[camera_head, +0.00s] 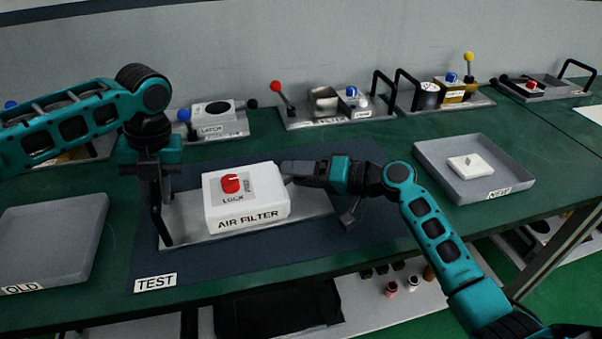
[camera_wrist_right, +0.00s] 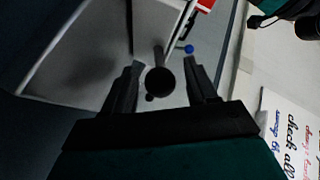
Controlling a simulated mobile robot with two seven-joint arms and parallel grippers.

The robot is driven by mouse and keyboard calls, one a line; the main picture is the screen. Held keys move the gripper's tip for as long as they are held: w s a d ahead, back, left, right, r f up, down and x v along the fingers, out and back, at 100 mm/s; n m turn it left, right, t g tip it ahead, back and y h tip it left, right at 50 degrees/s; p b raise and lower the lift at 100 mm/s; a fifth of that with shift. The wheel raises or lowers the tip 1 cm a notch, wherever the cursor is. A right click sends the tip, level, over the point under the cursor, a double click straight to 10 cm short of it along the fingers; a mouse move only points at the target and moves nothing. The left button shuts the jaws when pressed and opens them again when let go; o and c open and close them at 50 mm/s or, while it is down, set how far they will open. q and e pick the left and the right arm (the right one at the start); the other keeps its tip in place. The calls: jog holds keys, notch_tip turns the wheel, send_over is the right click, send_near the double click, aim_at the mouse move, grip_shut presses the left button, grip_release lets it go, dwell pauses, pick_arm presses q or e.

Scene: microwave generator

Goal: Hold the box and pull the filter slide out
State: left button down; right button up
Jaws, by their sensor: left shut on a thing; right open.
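The white AIR FILTER box (camera_head: 246,212) sits on a metal plate (camera_head: 190,236) on the TEST mat, with a red knob (camera_head: 231,184) on top beside the words LOCK and FREE. My left gripper (camera_head: 155,187) points down at the plate's left end and is shut on the black upright handle (camera_head: 157,218). My right gripper (camera_head: 285,174) is at the box's right side. In the right wrist view, a dark round knob on a stem (camera_wrist_right: 160,82) stands between its open fingers, with a gap on each side. The filter slide itself is hidden in the head view.
An empty grey OLD tray (camera_head: 88,208) lies at left. The NEW tray (camera_head: 436,152) at right holds a white square piece (camera_head: 470,165). Several devices with levers and handles stand along the back of the green table. The dark mat (camera_head: 290,245) is bare in front of the box.

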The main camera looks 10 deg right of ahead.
pick_arm(q)
jog(key=shift+f, duration=0.25)
pick_arm(e)
grip_shut()
jog(key=shift+d, duration=0.1)
pick_arm(q)
jog(key=shift+a, duration=0.1)
pick_arm(e)
jog(key=d, duration=1.3)
jog(key=shift+w, duration=0.25)
jog(key=shift+c, duration=0.5)
grip_release()
jog(key=shift+d, duration=0.1)
jog(key=shift+o, duration=0.5)
